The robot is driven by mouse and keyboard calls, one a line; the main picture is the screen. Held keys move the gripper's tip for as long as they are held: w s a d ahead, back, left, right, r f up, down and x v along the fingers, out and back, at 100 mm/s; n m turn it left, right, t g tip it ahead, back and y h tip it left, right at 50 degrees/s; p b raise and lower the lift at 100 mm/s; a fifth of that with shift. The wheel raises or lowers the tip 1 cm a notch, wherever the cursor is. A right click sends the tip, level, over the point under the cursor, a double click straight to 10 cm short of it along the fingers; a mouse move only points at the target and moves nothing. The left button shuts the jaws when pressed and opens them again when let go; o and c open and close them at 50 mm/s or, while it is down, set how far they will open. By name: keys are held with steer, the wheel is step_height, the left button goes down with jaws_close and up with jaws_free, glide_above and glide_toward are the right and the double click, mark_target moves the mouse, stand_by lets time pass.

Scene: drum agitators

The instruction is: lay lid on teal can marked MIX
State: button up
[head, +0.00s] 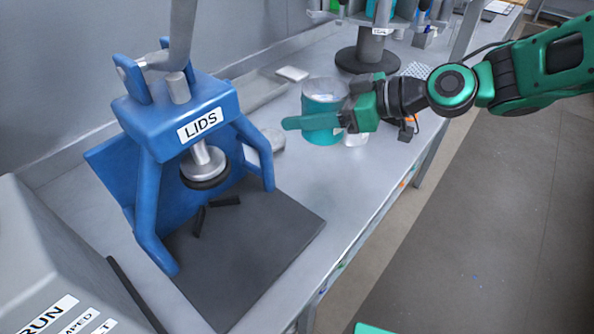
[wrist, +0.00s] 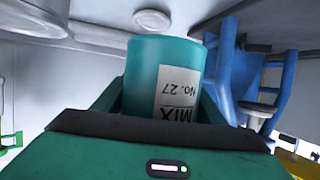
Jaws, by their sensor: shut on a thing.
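The teal can (head: 321,103) stands on the grey bench in the middle of the head view, with a greyish open-looking top. In the wrist view, the can (wrist: 143,75) fills the middle, and its white label reads MIX No. 27, upside down in that picture. I cannot tell whether the can's base touches the bench. A pale round disc (head: 273,139), which looks like a lid, lies flat between can and press; the wrist view also shows a disc (wrist: 152,19).
A blue press marked LIDS (head: 160,120) stands left of the can, on a dark mat (head: 270,240) bearing small black pieces. A dark round stand (head: 367,55) is behind the can. A grey machine (head: 50,270) fills the lower left. Bench edge is right.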

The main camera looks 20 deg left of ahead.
mark_target(300, 165)
steer(key=shift+s+a+f, duration=0.1)
steer(key=shift+s+a, duration=0.2)
steer(key=shift+s+a+f, duration=0.15)
steer(key=shift+f, duration=2.4)
steer(key=shift+s+a+f, duration=0.1)
steer(key=shift+a+f, duration=0.05)
steer(key=shift+f, duration=2.35)
steer(key=o, duration=1.5)
steer(key=shift+f, duration=0.1)
steer(key=v, duration=1.2)
steer(key=shift+w+d, duration=0.1)
